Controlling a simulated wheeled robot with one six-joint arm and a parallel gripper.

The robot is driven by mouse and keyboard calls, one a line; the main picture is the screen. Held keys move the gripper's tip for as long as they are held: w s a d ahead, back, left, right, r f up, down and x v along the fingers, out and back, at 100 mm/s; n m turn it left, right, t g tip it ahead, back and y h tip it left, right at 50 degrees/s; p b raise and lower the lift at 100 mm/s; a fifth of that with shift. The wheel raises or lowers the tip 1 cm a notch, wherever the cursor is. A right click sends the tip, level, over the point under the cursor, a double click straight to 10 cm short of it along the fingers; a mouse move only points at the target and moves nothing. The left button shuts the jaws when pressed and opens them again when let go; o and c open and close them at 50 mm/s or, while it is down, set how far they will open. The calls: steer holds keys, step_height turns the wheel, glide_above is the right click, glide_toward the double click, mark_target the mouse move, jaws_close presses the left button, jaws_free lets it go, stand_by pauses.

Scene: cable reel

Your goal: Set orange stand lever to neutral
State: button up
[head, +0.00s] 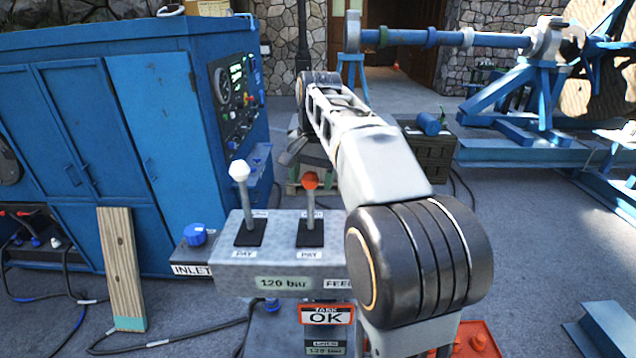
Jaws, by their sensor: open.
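The orange-knobbed lever (311,182) rises nearly upright from a black slot plate on the grey control stand (270,265). A label reading PAY lies in front of it. I cannot tell its exact setting. A white-knobbed lever (239,171) stands to its left, with its own PAY label. My arm reaches forward over the right side of the stand and hides that part. My gripper (292,155) shows small and dark just behind the orange knob, partly hidden. It is open, and nothing shows between its fingers. I cannot tell whether it touches the lever.
A blue cabinet (90,150) with a dial panel (236,100) stands at left. A wooden plank (121,270) leans against it. A dark crate (430,150) and a blue reel frame (540,100) stand behind at right. Cables lie on the floor.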

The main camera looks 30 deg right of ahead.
steer(key=shift+w+a+f, duration=0.25)
steer(key=shift+w+f, duration=0.15)
steer(key=shift+f, duration=0.05)
steer(key=shift+a+f, duration=0.15)
steer(key=shift+f, duration=0.15)
steer(key=shift+d, duration=0.2)
